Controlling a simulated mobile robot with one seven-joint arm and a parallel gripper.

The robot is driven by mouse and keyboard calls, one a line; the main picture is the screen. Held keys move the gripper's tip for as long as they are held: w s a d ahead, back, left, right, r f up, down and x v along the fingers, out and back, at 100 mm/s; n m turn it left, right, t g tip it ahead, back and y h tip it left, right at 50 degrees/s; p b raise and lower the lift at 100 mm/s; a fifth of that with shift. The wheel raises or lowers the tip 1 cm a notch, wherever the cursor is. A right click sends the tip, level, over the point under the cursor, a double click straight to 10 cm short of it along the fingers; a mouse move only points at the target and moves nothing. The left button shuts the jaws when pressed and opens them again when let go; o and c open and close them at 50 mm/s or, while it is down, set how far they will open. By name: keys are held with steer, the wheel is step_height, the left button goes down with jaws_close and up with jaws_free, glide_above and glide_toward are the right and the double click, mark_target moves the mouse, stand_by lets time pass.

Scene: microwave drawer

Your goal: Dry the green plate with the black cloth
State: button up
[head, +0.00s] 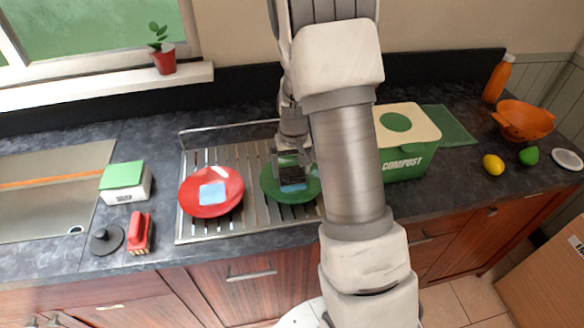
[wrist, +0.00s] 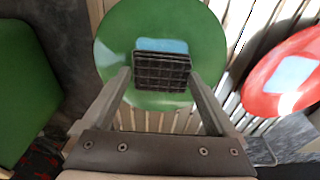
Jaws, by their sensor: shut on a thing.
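The green plate (head: 275,190) lies on the metal drying rack, right of the red plate; it fills the upper middle of the wrist view (wrist: 115,45). A light blue patch (wrist: 178,46) shows on it, partly hidden behind the black cloth. My gripper (head: 289,170) is over the green plate. It is shut on the black cloth (wrist: 162,70), a small dark checked block between the fingertips. The cloth is over the plate's middle at the blue patch; whether it touches the plate I cannot tell. My arm hides the plate's right surroundings in the head view.
The red plate (head: 228,203) with a blue patch (head: 212,193) lies on the rack (head: 253,218) to the left. A green compost bin (head: 405,163) stands close on the right. A red brush (head: 140,235) and a green-topped box (head: 125,185) are left of the rack.

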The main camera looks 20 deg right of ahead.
steer(key=shift+f+b, duration=0.55)
steer(key=shift+f, duration=0.1)
steer(key=shift+s+r, duration=0.1)
